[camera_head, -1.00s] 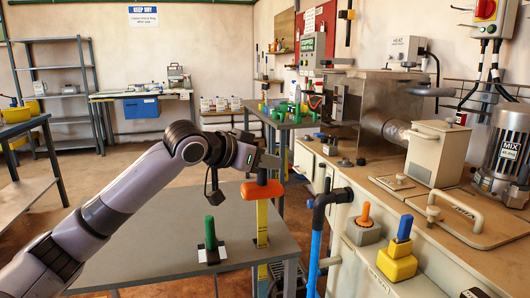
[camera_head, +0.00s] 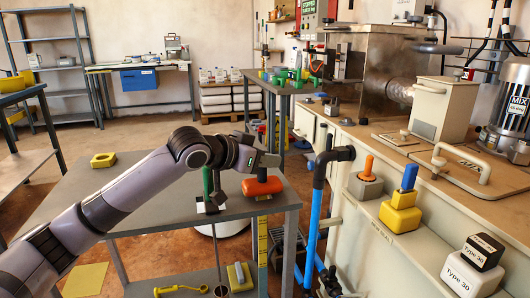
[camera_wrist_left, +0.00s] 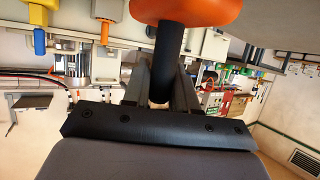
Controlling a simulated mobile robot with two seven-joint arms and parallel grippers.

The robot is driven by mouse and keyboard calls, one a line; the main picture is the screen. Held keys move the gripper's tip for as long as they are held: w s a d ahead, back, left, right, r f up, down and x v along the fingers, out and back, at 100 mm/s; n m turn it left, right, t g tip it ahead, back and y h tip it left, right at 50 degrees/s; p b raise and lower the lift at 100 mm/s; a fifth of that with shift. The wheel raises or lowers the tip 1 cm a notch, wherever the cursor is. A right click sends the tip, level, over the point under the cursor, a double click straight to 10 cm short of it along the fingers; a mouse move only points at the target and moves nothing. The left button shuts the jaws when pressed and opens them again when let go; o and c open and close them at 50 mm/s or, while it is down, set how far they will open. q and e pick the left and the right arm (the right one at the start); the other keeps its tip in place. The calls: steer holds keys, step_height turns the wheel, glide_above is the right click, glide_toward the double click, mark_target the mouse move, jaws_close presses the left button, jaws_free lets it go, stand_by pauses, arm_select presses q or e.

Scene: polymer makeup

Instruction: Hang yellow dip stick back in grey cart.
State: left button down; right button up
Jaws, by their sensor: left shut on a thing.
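The yellow dip stick has an orange handle (camera_head: 262,186) and a black top. My left gripper (camera_head: 262,160) is shut on the black top, just above the orange handle. In the left wrist view, my gripper's fingers (camera_wrist_left: 160,88) are around the black rod (camera_wrist_left: 167,45), with the orange handle (camera_wrist_left: 190,12) beyond. The handle is low over the right end of the grey cart's top (camera_head: 85,183). Yellow stick (camera_head: 262,245) shows below the cart's top edge. The handle hides where the stick passes the top, so contact there is unclear. My right gripper is not in view.
A green-handled stick (camera_head: 207,182) stands upright in the cart, left of the orange handle. A yellow nut-shaped piece (camera_head: 103,160) lies on the cart. A blue pipe (camera_head: 314,235) and a beige machine counter (camera_head: 400,255) stand close on the right.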

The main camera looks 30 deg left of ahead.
arm_select(q)
steer(key=shift+f, duration=0.25)
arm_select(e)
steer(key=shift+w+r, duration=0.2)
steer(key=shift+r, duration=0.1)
arm_select(q)
steer(key=c, duration=0.8)
jaws_free()
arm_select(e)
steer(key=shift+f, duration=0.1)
